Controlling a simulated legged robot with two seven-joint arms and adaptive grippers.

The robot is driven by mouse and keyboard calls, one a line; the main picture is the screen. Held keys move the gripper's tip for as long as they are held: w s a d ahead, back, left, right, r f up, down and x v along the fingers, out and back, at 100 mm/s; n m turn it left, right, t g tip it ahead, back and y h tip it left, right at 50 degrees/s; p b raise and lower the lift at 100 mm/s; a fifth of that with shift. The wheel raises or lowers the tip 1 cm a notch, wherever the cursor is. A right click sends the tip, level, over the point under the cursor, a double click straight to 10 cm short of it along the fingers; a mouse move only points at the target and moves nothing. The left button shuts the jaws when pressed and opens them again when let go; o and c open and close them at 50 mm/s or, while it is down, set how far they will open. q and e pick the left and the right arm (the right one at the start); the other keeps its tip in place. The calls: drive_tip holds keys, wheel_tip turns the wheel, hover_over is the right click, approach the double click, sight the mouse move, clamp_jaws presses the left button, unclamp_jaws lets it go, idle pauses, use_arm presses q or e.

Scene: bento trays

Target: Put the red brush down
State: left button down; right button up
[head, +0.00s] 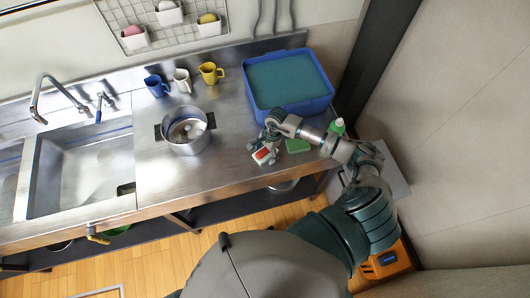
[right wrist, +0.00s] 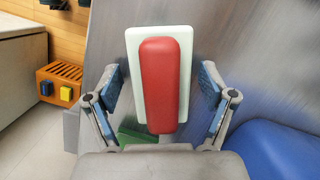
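The red brush (head: 262,155), a red handle on a white base, is on the steel counter near its front edge. In the right wrist view the brush (right wrist: 165,85) lies between the spread fingers of my right gripper (right wrist: 161,88), with a gap on each side. My right gripper (head: 265,146) is at the brush in the head view, open and not holding it. The near end of the brush is close to the palm. My left gripper is not in view.
A green sponge (head: 298,146) lies right of the brush, and a blue tub (head: 285,106) stands behind. A metal pot (head: 186,146) stands to the left, with several mugs behind it. The sink (head: 80,175) is further left. Counter between pot and brush is clear.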

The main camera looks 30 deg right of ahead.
drive_tip(key=shift+r, duration=0.15)
drive_tip(key=b+v, duration=0.2)
drive_tip(key=v, duration=0.8)
drive_tip(key=shift+r, duration=0.3)
drive_tip(key=shift+d+r, duration=0.1)
drive_tip(key=shift+r, duration=0.55)
